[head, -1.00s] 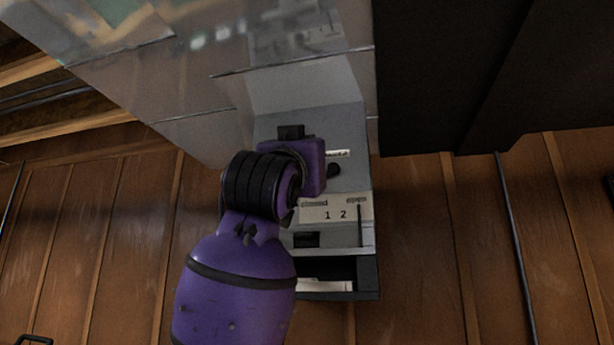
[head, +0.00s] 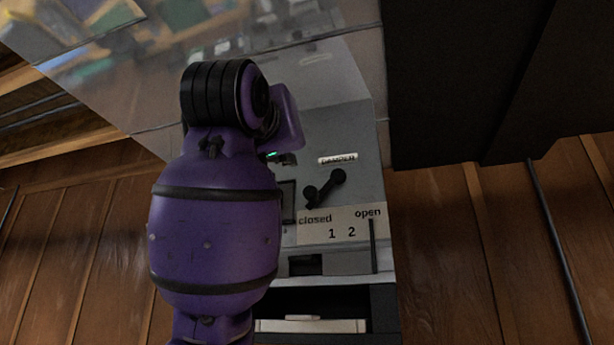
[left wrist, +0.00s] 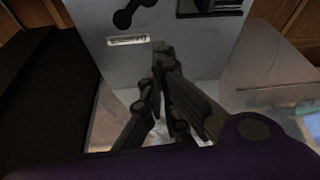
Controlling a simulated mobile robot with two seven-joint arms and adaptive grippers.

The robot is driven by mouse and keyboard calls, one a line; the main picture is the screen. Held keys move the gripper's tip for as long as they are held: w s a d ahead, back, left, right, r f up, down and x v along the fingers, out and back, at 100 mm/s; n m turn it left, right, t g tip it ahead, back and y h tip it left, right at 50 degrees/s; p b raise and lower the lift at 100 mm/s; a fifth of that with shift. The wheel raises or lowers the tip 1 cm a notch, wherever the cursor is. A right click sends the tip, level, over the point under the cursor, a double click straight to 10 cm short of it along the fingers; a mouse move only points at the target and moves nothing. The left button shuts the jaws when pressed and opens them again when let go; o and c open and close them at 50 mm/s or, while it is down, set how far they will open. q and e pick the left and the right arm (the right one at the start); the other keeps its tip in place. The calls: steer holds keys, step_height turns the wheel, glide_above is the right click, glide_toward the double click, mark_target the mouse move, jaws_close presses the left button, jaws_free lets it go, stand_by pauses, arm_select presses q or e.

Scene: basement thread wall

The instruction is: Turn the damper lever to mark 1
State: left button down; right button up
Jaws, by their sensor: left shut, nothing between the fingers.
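The damper lever (head: 325,187) is a short black bar with round ends on the grey panel, under a DAMPER label (head: 337,159). Its lower end slants down-left, towards the word "closed" on the scale plate (head: 340,226). The plate reads closed, 1, 2, open from left to right. In the left wrist view the lever (left wrist: 131,14) is at the top edge, beyond the upside-down label (left wrist: 127,40). My left gripper (left wrist: 163,56) is shut and empty, apart from the lever. Its fingers are hidden in the head view behind my purple wrist.
A small green light (head: 272,154) glows left of the label. An open-fronted slot with a pale tray (head: 311,325) is below the plate. Glossy reflecting panels are above, a dark cabinet (head: 455,75) at the upper right, and wood-panelled wall around.

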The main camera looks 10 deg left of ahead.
mark_target(323, 186)
arm_select(q)
steer(key=w, duration=0.8)
steer(key=shift+w+d+p, duration=0.15)
steer(key=shift+d+p, duration=0.1)
steer(key=shift+p, duration=0.05)
arm_select(e)
steer(key=shift+s+f, duration=0.1)
steer(key=shift+s, duration=0.65)
arm_select(q)
steer(key=shift+f, duration=0.1)
